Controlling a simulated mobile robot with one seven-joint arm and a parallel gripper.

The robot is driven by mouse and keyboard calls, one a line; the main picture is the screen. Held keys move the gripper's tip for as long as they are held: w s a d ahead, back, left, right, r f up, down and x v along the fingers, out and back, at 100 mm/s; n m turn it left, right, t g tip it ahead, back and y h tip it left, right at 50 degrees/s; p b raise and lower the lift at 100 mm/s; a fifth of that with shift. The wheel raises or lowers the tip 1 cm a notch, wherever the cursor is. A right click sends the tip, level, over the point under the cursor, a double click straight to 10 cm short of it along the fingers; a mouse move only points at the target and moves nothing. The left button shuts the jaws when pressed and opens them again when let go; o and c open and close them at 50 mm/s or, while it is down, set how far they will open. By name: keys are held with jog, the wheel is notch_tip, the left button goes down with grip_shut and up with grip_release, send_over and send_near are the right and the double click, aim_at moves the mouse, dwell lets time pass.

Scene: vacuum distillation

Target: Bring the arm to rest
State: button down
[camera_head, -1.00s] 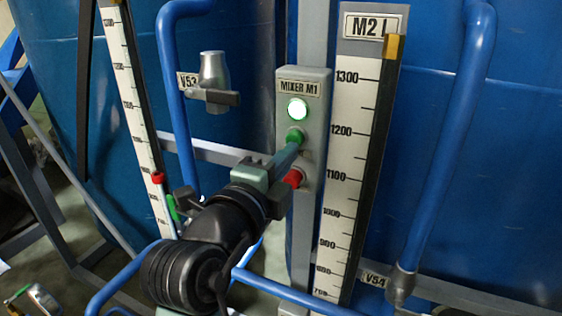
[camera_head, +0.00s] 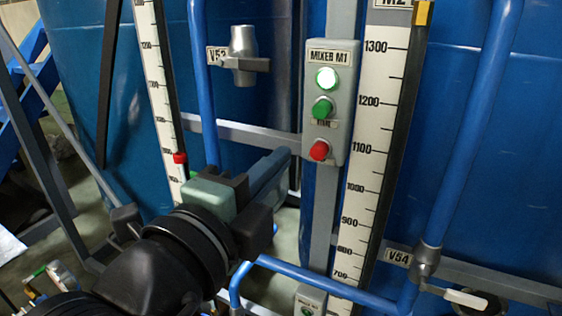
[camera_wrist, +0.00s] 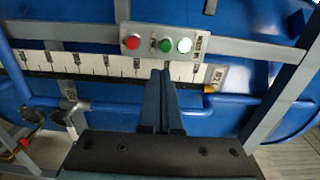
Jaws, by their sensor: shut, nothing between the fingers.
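My gripper (camera_head: 277,160) is shut and empty. In the head view it points up and right, just left of and below the mixer M1 button box (camera_head: 328,108), apart from its buttons. The box carries a lit white lamp (camera_head: 326,78), a green button (camera_head: 322,108) and a red button (camera_head: 319,150). In the wrist view my gripper's two fingers (camera_wrist: 160,75) lie side by side, with the button box (camera_wrist: 165,44) beyond their tips.
Valve V53 (camera_head: 243,55) and a blue pipe (camera_head: 203,90) stand left of the box. A level scale (camera_head: 372,140) and another blue pipe (camera_head: 465,140) stand right. Valve V54 (camera_head: 424,265) is lower right. A second button box (camera_head: 309,301) shows at the bottom. Blue tanks are behind.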

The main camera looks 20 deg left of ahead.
jog(key=s+d+r+n+t, duration=0.2)
jog(key=d+r+n+t, duration=0.2)
jog(key=d+r+n, duration=0.3)
jog(key=s+d+r+n+t, duration=0.3)
jog(key=d+r+n+t, duration=0.2)
jog(key=d+r+n, duration=0.3)
notch_tip(320, 180, up, 5)
jog(key=n, duration=0.3)
jog(key=shift+y, duration=0.3)
